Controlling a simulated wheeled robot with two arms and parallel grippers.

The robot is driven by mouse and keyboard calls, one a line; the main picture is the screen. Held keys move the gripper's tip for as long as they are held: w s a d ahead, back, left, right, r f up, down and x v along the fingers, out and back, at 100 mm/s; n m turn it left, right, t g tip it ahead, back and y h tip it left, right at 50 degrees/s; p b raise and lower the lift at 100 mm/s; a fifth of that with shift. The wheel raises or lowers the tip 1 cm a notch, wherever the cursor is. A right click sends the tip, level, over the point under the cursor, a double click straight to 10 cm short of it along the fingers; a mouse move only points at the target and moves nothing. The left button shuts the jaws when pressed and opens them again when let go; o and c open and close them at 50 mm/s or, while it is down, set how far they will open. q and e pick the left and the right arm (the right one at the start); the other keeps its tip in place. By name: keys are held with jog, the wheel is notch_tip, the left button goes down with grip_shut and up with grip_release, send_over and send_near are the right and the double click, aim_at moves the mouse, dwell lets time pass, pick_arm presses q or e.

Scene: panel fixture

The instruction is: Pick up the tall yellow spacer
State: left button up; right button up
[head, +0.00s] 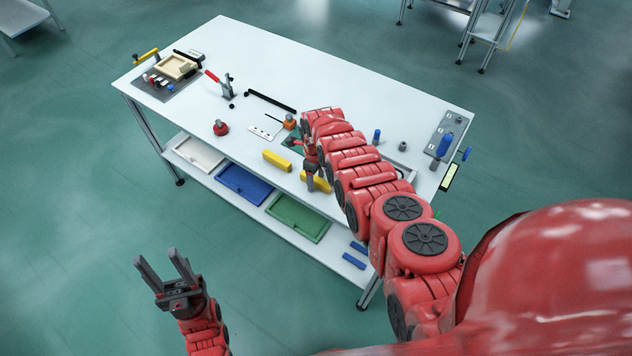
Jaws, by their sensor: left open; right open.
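Two yellow spacers lie near the front edge of the table: one on the left (277,160) and one on the right (304,177). I cannot tell from this view which is the tall one. My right gripper (319,187) is open and points down at the right spacer, its fingers in front of part of it. I cannot tell whether the fingers straddle or touch it. My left gripper (164,262) is open and empty, out over the floor in front of the table.
The table (330,80) carries a fixture (175,67), a toggle clamp (227,85), a red knob (220,128), an orange block (289,122) and blue-handled parts (444,145). White, blue and green trays (297,218) sit on the lower shelf. My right arm hides the table's right middle.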

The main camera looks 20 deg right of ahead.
grip_shut()
dwell(0.5)
